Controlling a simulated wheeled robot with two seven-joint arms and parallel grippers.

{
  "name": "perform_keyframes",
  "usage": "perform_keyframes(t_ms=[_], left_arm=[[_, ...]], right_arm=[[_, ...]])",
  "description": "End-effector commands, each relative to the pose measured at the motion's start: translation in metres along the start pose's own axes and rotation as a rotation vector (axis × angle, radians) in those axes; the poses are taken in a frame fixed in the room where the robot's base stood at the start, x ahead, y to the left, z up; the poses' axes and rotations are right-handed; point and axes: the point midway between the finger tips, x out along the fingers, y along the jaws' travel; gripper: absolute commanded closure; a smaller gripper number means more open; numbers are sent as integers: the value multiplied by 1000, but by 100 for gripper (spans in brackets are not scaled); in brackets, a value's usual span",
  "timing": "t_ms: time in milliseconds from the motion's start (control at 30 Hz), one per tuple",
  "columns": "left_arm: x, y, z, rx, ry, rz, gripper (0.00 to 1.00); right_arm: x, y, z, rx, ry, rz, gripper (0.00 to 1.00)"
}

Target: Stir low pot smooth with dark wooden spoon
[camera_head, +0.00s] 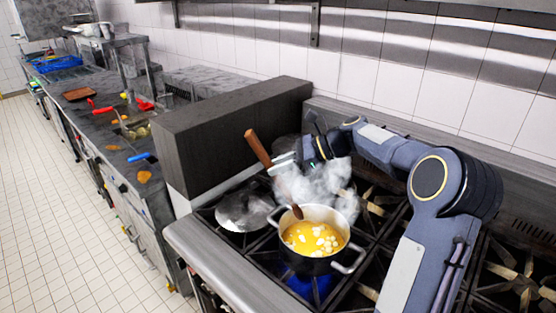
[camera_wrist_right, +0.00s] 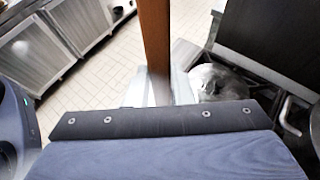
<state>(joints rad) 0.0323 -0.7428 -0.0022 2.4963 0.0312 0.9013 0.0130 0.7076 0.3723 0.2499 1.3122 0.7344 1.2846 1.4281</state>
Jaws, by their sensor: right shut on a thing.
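The low pot (camera_head: 310,264) is a grey metal pot with two side handles, on a burner with a blue flame. It holds yellow liquid with several pale lumps. My right gripper (camera_head: 284,164) is shut on the wooden spoon (camera_head: 258,148), above and behind the pot. The spoon is tilted, its handle pointing up and left. Its dark lower end is at the pot's back rim; steam hides the middle, and I cannot tell whether the tip touches the liquid. In the right wrist view, the spoon's handle (camera_wrist_right: 155,45) rises between the fingers (camera_wrist_right: 160,92). My left gripper is out of view.
A shiny round lid or pan (camera_head: 245,208) lies on the burner left of the pot. A dark upright panel (camera_head: 235,128) stands behind it. Burner grates (camera_head: 520,285) extend right. A counter (camera_head: 85,105) with scattered tools and food lies at the far left.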

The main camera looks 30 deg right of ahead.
Motion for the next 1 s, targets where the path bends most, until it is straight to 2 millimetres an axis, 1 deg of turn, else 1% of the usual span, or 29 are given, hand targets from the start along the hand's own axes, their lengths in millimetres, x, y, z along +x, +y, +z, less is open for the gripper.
perform_keyframes(t_ms=[33,167,200,667,733,1000], left_arm=[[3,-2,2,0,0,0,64],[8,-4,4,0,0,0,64],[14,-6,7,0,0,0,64],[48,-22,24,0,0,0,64],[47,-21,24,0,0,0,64],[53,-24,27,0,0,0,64]], right_arm=[[1,0,-6,2,0,0,100],[1,0,-19,2,1,-1,100],[2,0,-25,0,1,-1,100],[1,0,-66,-1,2,-1,100],[0,0,-69,1,2,-1,100],[0,0,-93,1,1,0,100]])
